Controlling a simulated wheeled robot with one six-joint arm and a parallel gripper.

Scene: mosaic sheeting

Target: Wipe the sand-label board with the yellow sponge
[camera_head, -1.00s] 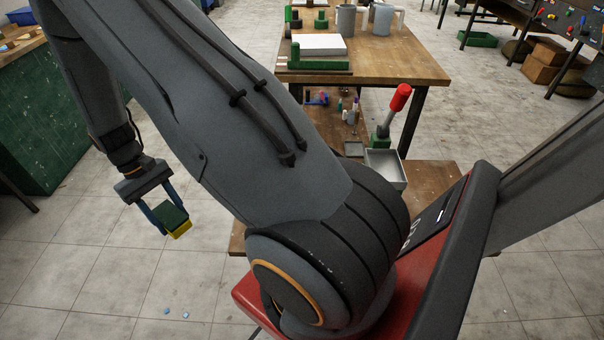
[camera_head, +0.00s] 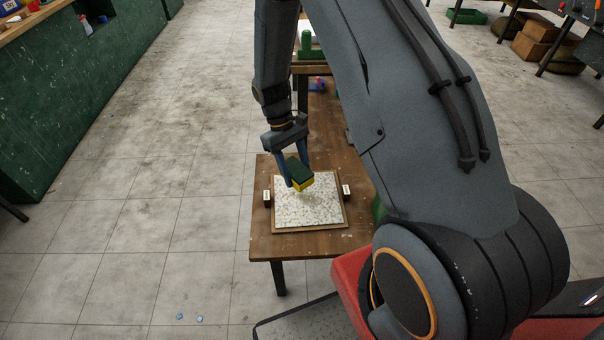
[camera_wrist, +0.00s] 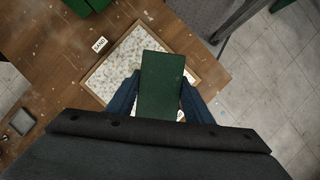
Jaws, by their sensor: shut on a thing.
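My gripper (camera_head: 296,182) is shut on the sponge (camera_head: 301,176), which has a dark green top and a yellow underside. In the wrist view the green face of the sponge (camera_wrist: 162,82) sits between the blue fingers (camera_wrist: 160,104). The board (camera_head: 308,208) is a pale speckled square in a wooden frame, lying on a low wooden table. The sponge is over the far part of the board, seemingly a little above it. The board also shows in the wrist view (camera_wrist: 116,72), partly hidden by the sponge and gripper.
Small labelled blocks stand at the board's left (camera_head: 267,197) and right (camera_head: 346,191). One label (camera_wrist: 100,45) in the wrist view seems to read SAND or LAND. The low table (camera_head: 290,245) has bare wood in front. Green things (camera_wrist: 85,5) stand nearby.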

